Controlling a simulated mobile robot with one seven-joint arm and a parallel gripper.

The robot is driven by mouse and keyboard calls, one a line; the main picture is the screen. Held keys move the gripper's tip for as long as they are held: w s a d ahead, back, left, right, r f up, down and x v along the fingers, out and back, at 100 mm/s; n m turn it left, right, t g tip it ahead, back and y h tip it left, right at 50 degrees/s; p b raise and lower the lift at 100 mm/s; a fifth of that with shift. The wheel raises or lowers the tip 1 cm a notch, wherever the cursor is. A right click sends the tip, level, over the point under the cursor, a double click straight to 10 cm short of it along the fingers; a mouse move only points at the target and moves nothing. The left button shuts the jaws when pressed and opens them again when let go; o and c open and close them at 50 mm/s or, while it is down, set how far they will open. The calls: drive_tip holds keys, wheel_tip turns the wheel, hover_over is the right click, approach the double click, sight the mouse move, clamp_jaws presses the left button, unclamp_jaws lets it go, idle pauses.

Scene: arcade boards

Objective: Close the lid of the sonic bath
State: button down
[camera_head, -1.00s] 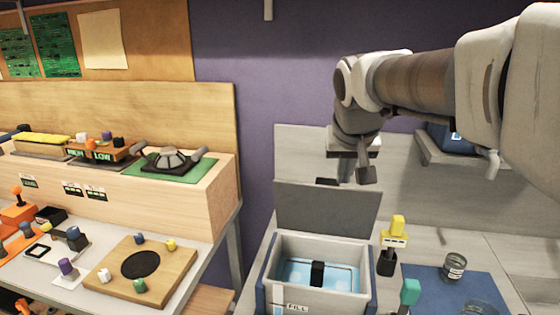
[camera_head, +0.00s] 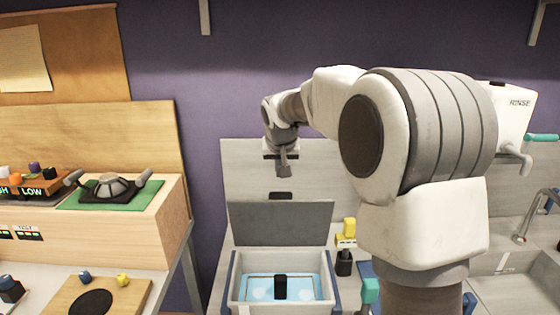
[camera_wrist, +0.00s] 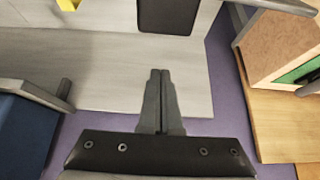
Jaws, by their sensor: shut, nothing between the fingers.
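The sonic bath (camera_head: 237,288) is a light box with dark blue sides in the head view, with blue liquid and a black item inside. Its grey lid (camera_head: 280,222) stands upright at the back, open. A black piece (camera_head: 281,195) shows at the lid's top edge. My gripper (camera_head: 284,173) is shut and empty, pointing down above the lid's top edge, with a gap in the picture; its depth relative to the lid is unclear. In the wrist view my gripper (camera_wrist: 160,73) has its fingers together. A dark panel (camera_wrist: 172,12) lies beyond the fingertips; I cannot tell whether it is the lid.
A yellow-topped tool (camera_head: 348,230) stands right of the bath. A wooden console (camera_head: 150,220) with a green mat is at the left. A white RINSE tank (camera_head: 512,115) and tap are at the right. My arm hides the bench right of the bath.

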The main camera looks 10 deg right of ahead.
sight(281, 219)
drive_tip(key=shift+s+a+f, duration=0.1)
drive_tip(key=shift+s+f, duration=0.45)
drive_tip(key=shift+f, duration=0.35)
drive_tip(key=shift+s+a+f, duration=0.1)
drive_tip(key=shift+s+f, duration=0.45)
drive_tip(key=shift+f, duration=0.35)
drive_tip(key=shift+f+b, duration=0.1)
drive_tip(key=shift+b, duration=0.2)
